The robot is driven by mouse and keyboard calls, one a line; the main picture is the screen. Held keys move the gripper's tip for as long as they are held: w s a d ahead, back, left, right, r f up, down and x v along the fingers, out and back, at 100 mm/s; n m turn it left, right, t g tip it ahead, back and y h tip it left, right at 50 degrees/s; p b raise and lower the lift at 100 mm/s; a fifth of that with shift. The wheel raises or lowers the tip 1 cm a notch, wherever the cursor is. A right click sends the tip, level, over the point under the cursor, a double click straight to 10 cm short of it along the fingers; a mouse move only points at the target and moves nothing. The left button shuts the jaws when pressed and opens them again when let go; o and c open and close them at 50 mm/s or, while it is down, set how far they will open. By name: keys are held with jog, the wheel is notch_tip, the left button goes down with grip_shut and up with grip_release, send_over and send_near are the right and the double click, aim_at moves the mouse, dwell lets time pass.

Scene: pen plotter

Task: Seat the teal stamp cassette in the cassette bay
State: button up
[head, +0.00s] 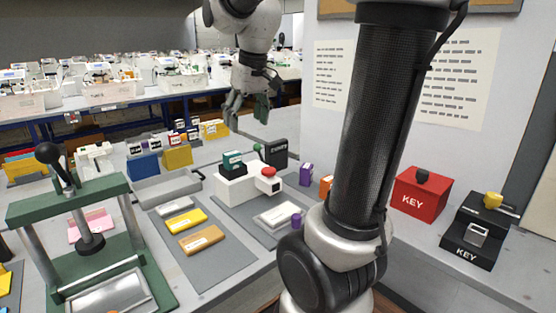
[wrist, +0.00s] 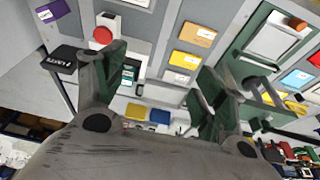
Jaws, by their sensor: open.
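The teal stamp cassette (head: 232,158), a small block with a pale label, sits at the top of the white plotter (head: 236,188), over a dark part that may be the bay. I cannot tell how deep it sits. In the wrist view the cassette (wrist: 129,74) shows just right of the left finger, partly hidden by it. The plotter's red button (head: 268,171) also shows in the wrist view (wrist: 103,35). My gripper (head: 246,107) is open and empty, above and behind the plotter. Its spread fingers also show in the wrist view (wrist: 160,68).
A black lettered box (head: 277,151) stands behind the plotter. Purple (head: 305,174) and orange (head: 326,186) blocks stand to its right. A grey tray (head: 167,188) and a mat with flat cards (head: 202,239) lie left. A green press (head: 85,245) stands front left.

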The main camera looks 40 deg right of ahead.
jog(key=s+a+f, duration=0.1)
jog(key=s+f, duration=0.1)
jog(key=s, duration=0.6)
jog(key=s+a+f+t, duration=0.1)
jog(key=s+f, duration=0.2)
jog(key=s, duration=0.6)
jog(key=shift+a+f, duration=0.25)
jog(key=shift+a, duration=0.1)
